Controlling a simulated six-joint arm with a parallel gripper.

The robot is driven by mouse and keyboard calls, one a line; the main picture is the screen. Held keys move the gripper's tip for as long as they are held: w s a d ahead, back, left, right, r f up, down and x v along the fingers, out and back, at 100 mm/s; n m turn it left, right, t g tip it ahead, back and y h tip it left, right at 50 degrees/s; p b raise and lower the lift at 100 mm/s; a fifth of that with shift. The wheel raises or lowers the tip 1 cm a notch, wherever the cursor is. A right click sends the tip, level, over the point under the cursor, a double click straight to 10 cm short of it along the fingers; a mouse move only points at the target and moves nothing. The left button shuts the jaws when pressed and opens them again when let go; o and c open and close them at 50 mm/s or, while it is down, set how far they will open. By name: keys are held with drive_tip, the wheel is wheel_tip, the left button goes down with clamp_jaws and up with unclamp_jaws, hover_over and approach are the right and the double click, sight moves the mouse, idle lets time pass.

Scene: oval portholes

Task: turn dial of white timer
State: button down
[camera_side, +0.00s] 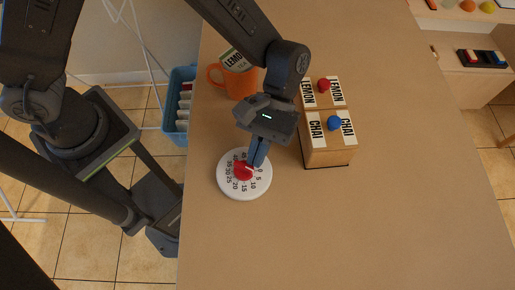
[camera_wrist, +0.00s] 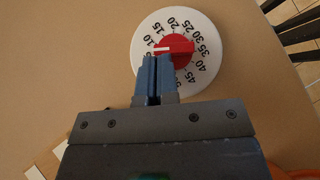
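The white timer (camera_side: 226,189) lies flat on the table in the side view, with black numbers around a red dial (camera_side: 241,170). In the wrist view the timer (camera_wrist: 207,77) is at the top centre, and its red dial (camera_wrist: 179,47) has a white mark on the left end, near the 10. My gripper (camera_side: 257,163) points down over the timer's upper right part. In the wrist view the fingers of my gripper (camera_wrist: 156,60) are together with nothing between them. Their tips are right beside the dial's marked end; I cannot tell if they touch it. They hide some numbers.
An orange mug (camera_side: 240,84) holding a lemon packet (camera_side: 236,61) stands behind the timer. To the right is a wooden box (camera_side: 328,157) with LEMON and CHAI lids, a red knob (camera_side: 324,86) and a blue knob (camera_side: 334,123). The table's front and right are clear.

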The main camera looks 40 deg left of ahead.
sight(241, 166)
drive_tip(key=shift+s+a+f, duration=0.1)
drive_tip(key=shift+a, duration=0.05)
